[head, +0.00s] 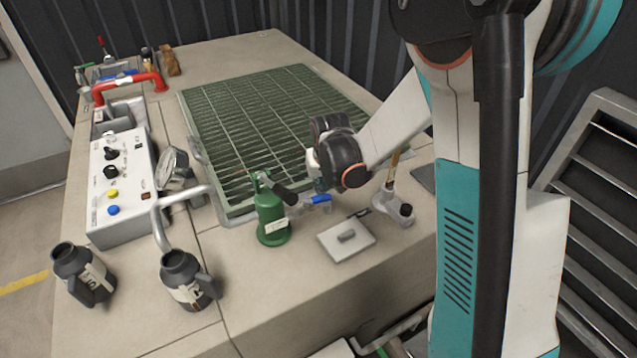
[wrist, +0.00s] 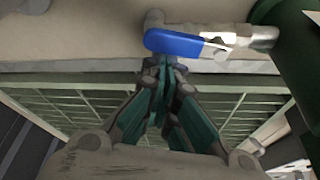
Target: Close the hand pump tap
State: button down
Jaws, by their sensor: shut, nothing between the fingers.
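The tap has a blue lever handle (head: 320,199) and sits beside the green hand pump (head: 271,215) on the bench. In the wrist view the blue handle (wrist: 173,43) lies roughly crosswise, about in line with the metal fitting (wrist: 245,38) on its right. The green pump body (wrist: 300,50) is cut off at the right edge of that view. My gripper (wrist: 165,62) is shut and empty, its fingertips right by the blue handle; I cannot tell if they touch it. In the head view my gripper (head: 319,184) is partly hidden behind my wrist.
A green grating (head: 260,120) lies behind the pump.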

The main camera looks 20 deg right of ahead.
aim_at(328, 196)
jog(key=m, duration=0.1)
jog(key=s+m, duration=0.1)
jog(key=s+m+h, duration=0.1)
jog(key=shift+d+m, duration=0.25)
jog(key=shift+m, duration=0.15)
jog(key=shift+s+m+g+h, duration=0.4)
jog(key=shift+s+m, duration=0.3)
jog(key=shift+m, duration=0.4)
jog(key=shift+s+a+b, duration=0.2)
jog(key=shift+s+a, duration=0.1)
jog(key=shift+s, duration=0.3)
jog(key=shift+s+a+b, duration=0.15)
jog(key=shift+s+a, duration=0.1)
jog(key=shift+s, duration=0.4)
jog(key=shift+s+a+b, duration=0.2)
jog(key=shift+s+a, duration=0.1)
jog(key=shift+s, duration=0.3)
jog(key=shift+s+a, duration=0.1)
jog(key=shift+a, duration=0.05)
jog(key=v, duration=1.2)
jog(key=shift+s, duration=0.15)
